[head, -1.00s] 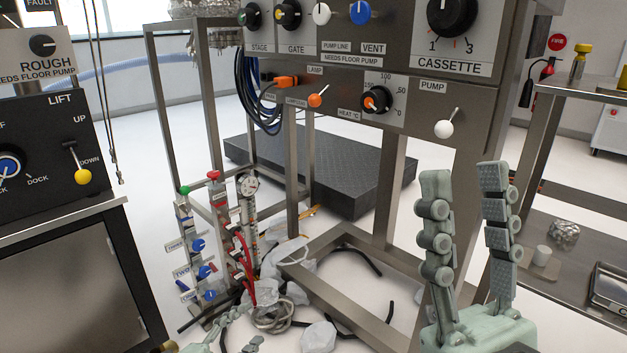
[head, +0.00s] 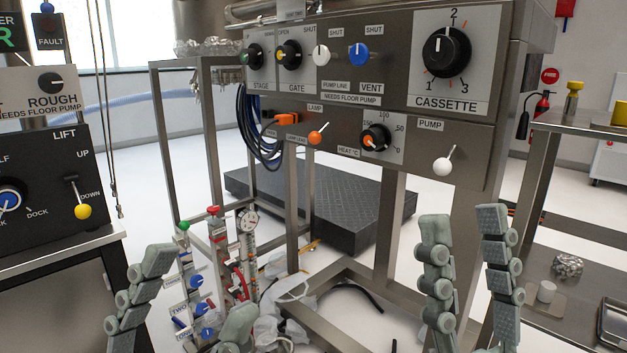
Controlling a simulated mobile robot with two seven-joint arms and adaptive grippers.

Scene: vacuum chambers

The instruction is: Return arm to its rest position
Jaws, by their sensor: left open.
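My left gripper (head: 200,283) is at the lower left of the head view, its two grey jointed fingers spread apart with nothing between them. It stands in front of the valve manifold with blue knobs (head: 203,308), which it partly hides. My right gripper (head: 464,222) points up at the lower right, in front of the frame's right leg. Its fingers are apart and nothing is between them. Both grippers are below the control panel (head: 335,130) and appear clear of its knobs. The palms and most of both arms are out of view.
A lift console (head: 50,185) stands at the left and a metal bench (head: 590,125) at the right. A dark slab (head: 320,200) lies on the floor behind the steel frame. Cables and crumpled bags (head: 275,325) lie low in the middle.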

